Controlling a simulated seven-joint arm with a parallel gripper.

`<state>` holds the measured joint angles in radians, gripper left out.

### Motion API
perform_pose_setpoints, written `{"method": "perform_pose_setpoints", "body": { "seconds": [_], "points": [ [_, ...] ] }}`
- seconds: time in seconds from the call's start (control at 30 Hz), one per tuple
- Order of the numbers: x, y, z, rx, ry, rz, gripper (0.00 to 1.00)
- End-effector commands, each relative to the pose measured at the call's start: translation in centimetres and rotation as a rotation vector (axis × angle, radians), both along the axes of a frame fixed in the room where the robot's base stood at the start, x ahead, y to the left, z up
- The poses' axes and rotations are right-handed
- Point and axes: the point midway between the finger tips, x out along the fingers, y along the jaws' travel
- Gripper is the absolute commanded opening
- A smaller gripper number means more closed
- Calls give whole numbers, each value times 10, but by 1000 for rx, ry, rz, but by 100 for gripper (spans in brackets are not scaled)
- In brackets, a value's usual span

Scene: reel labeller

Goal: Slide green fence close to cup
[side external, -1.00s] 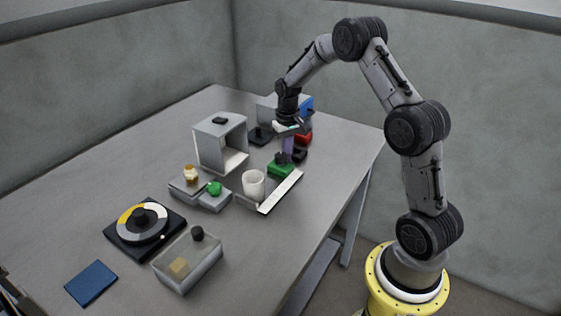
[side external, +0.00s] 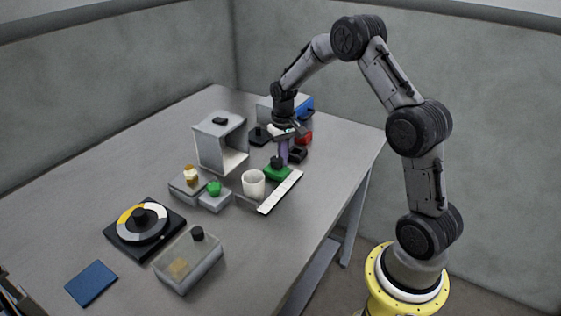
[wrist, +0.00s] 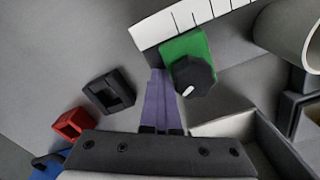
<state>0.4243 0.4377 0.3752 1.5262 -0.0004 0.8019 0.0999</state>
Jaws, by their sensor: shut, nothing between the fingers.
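The green fence (side external: 277,173) is a small green block with a black knob on top. It sits beside the white marked scale (side external: 281,192). The white cup (side external: 253,184) stands to its left in the side view, with a small gap between them. In the wrist view the green fence (wrist: 186,48) lies against the scale (wrist: 190,20), and the cup (wrist: 302,32) is at the upper right. My gripper (side external: 282,161) is shut and empty, its purple fingers low beside the fence's knob. In the wrist view the fingertips (wrist: 160,75) are next to the fence; contact cannot be told.
A grey open-fronted box (side external: 220,143) stands behind the cup. A black block (wrist: 109,92) and a red block (wrist: 73,123) lie on the other side of my gripper. A clear bin (side external: 189,262) and a turntable (side external: 143,225) are at the front left.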

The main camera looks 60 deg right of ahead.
Motion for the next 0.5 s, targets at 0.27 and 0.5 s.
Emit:
{"method": "perform_pose_setpoints", "body": {
  "seconds": [0.27,0.5],
  "points": [
    [-1,10,-1,5,5,2,0],
    [0,15,-1,6,4,2,0]
  ]
}}
